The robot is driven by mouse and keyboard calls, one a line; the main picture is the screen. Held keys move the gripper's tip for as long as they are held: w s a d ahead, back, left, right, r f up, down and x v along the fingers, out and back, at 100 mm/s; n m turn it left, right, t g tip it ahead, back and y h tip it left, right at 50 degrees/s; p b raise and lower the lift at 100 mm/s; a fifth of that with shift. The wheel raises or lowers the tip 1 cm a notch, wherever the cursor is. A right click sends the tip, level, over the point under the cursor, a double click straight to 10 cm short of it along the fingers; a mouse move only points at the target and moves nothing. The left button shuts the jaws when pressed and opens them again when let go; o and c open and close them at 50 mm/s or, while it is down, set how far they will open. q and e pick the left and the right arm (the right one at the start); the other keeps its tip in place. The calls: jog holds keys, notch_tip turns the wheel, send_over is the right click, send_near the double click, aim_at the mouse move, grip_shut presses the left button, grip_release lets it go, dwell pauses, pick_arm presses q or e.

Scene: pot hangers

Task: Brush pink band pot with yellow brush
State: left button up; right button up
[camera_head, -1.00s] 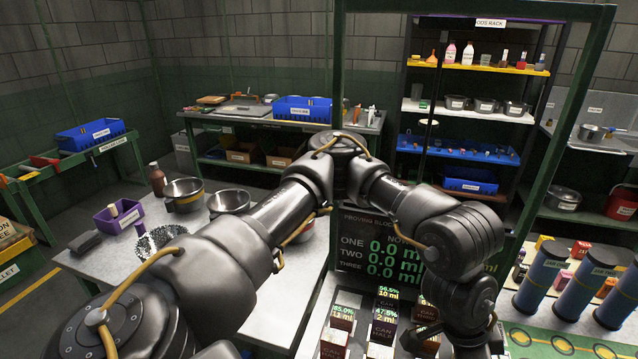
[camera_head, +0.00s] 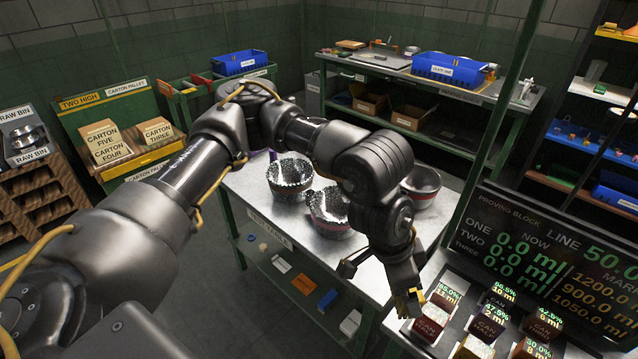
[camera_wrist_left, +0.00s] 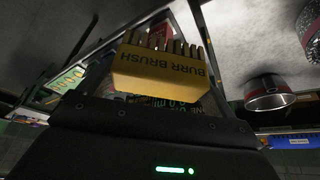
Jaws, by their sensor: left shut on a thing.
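My left gripper (camera_head: 408,298) reaches down from above near the table's right front corner, shut on the yellow burr brush. The brush (camera_wrist_left: 158,72) fills the middle of the left wrist view, its bristles pointing up in that picture; only small yellow bits show in the head view. A pot with a reddish-pink band (camera_head: 421,188) stands at the table's back right, apart from the brush. A speckled pot with a reddish band (camera_head: 328,212) stands at the middle front, partly behind my arm. Another speckled pot (camera_head: 289,178) stands behind it to the left. My right gripper is not in view.
The metal table (camera_head: 300,232) has a shelf of small items below. To its right, a proving block screen (camera_head: 540,255) and several labelled cans (camera_head: 487,320) stand close to my gripper. A rear bench holds a blue bin (camera_head: 448,68).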

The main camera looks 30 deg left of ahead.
pick_arm(q)
jog(key=w+r+n+t+y+p, duration=0.1)
jog(key=w+r+n+p, duration=0.55)
jog(key=w, duration=0.95)
jog(key=w+a+f+n+y+p, duration=0.15)
jog(key=w+a+n+p, duration=0.35)
jog(key=a, duration=0.9)
jog(key=s+a+f+n+y+p, duration=0.1)
jog(key=a+f+y+p, duration=0.1)
jog(key=a+f, duration=0.4)
jog(key=shift+s+a+f+n+t+p, duration=0.3)
jog(key=shift+s+a+n+t, duration=0.1)
jog(key=shift+a, duration=1.75)
jog(key=shift+f, duration=0.15)
